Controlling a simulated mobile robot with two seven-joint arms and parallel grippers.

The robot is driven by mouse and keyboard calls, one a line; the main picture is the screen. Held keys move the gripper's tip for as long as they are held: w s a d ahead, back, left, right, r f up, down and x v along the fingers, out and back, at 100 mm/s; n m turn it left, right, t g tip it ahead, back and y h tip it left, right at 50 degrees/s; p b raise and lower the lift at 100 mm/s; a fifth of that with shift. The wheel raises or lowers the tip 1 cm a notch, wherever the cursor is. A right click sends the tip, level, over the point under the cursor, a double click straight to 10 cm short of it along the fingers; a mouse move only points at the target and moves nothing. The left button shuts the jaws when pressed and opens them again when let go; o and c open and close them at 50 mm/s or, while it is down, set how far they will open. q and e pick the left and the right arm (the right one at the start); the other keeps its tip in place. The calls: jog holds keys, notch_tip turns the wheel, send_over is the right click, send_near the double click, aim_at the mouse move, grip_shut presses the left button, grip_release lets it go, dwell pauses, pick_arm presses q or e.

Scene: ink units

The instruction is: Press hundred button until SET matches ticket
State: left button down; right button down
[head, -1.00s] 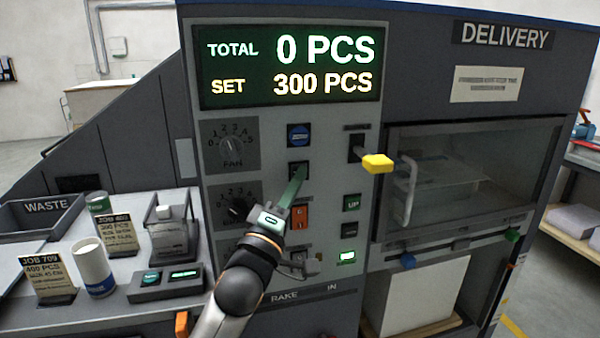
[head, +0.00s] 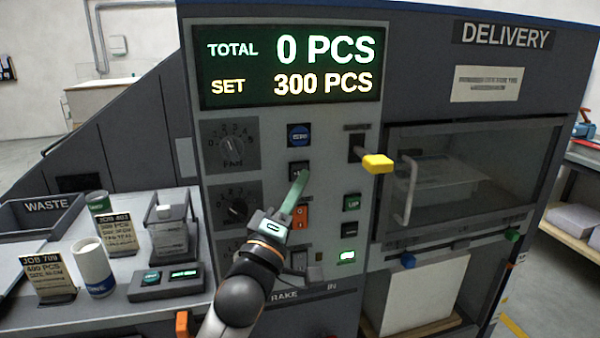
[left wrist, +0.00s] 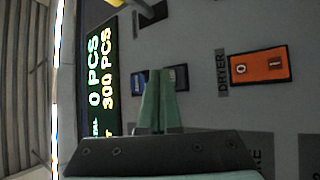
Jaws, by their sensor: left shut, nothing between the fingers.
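The display (head: 290,68) on the press panel reads TOTAL 0 PCS and SET 300 PCS; it also shows sideways in the left wrist view (left wrist: 102,80). The job ticket on the left (head: 47,276) reads JOB 709, 400 PCS. A second ticket (head: 116,233) behind it seems to read 300 PCS. My left gripper (head: 303,174) is shut and empty, its green fingertips at the dark button (head: 294,170) below the blue button (head: 299,135). The tips partly cover the dark button, so its label and any contact cannot be told. In the left wrist view the shut fingers (left wrist: 160,75) overlap the buttons.
An orange dryer switch (head: 299,216) sits just below the fingertips. A yellow-tipped lever (head: 377,163) sticks out to the right, beside the delivery window handle (head: 408,190). A white cup (head: 95,268) stands near the tickets.

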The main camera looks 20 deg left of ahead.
pick_arm(q)
jog(key=s+d, duration=0.1)
jog(key=s, duration=0.1)
jog(key=s+d, duration=0.2)
pick_arm(e)
jog(key=shift+r, duration=0.15)
pick_arm(q)
jog(key=shift+a, duration=0.1)
dwell(2.5)
